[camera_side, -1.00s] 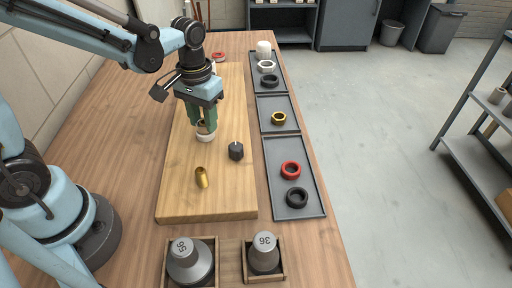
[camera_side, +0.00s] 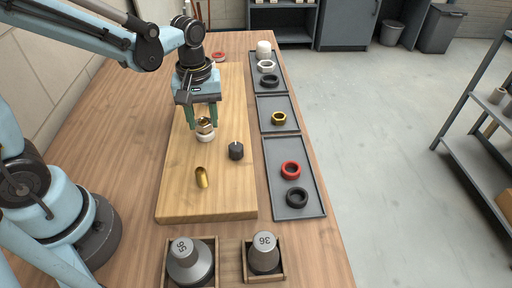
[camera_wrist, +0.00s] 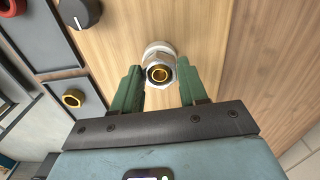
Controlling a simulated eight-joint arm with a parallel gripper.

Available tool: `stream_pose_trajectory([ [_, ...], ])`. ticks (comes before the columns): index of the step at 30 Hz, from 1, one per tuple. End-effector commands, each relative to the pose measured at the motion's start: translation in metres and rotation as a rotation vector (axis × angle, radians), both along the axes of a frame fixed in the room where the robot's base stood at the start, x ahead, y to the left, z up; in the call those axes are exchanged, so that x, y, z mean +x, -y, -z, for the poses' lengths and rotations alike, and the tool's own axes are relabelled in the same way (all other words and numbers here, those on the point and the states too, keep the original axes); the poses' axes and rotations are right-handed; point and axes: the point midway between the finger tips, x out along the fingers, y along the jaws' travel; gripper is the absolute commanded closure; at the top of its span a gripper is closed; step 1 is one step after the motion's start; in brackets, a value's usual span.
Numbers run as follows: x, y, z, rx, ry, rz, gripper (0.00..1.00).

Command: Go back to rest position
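My gripper (camera_side: 204,117) is open above the wooden board (camera_side: 231,199), its two green fingers spread apart. It also shows in the wrist view (camera_wrist: 161,88). Just below and between the fingers stands a metal fitting (camera_side: 205,126) with a hex nut and a brass-coloured ring inside, on a white round base (camera_side: 205,137).
A dark knob (camera_side: 236,151) and a brass piece (camera_side: 201,178) are on the board. Trays (camera_side: 313,193) to the right hold rings and nuts, including a brass nut (camera_side: 279,118).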

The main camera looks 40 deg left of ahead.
Motion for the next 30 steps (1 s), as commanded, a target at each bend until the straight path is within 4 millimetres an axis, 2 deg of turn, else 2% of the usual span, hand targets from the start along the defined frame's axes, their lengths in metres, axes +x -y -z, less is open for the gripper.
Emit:
stream_pose_trajectory([
  [1,0.0,0.0,0.0,0.0,0.0,0.001,0.49],
  [4,0.0,0.0,0.0,0.0,0.0,0.001,0.33],
  [10,0.0,0.0,0.0,0.0,0.0,0.002,0.33],
  [17,0.0,0.0,0.0,0.0,0.0,0.003,0.0],
  [30,0.0,0.0,0.0,0.0,0.0,0.003,0.0],
])
